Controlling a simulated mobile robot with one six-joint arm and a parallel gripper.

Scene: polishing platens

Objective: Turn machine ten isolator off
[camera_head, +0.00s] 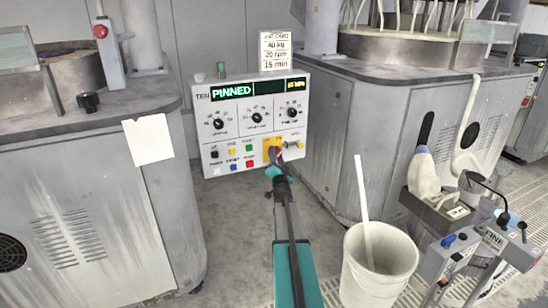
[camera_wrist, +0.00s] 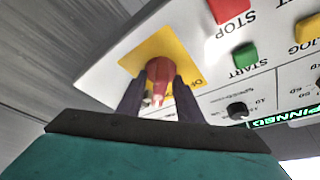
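The machine ten control panel (camera_head: 250,120) is marked TEN. Its isolator is a red handle on a yellow plate (camera_head: 267,142) at the panel's lower right. In the wrist view the red isolator handle (camera_wrist: 159,78) stands out from the yellow plate (camera_wrist: 165,45), and part of the plate's lettering shows beside my finger. My gripper (camera_head: 274,160) reaches the isolator from the front. In the wrist view my gripper's dark fingers (camera_wrist: 160,90) lie on both sides of the handle, close against it. In the head view the gripper hides most of the handle.
A red STOP button (camera_wrist: 232,10) and green START button (camera_wrist: 245,56) sit close to the isolator. The panel display (camera_head: 231,91) reads PINNED. A white bucket (camera_head: 378,265) with a stick stands at the right. Grey machine cabinets (camera_head: 95,215) flank the aisle.

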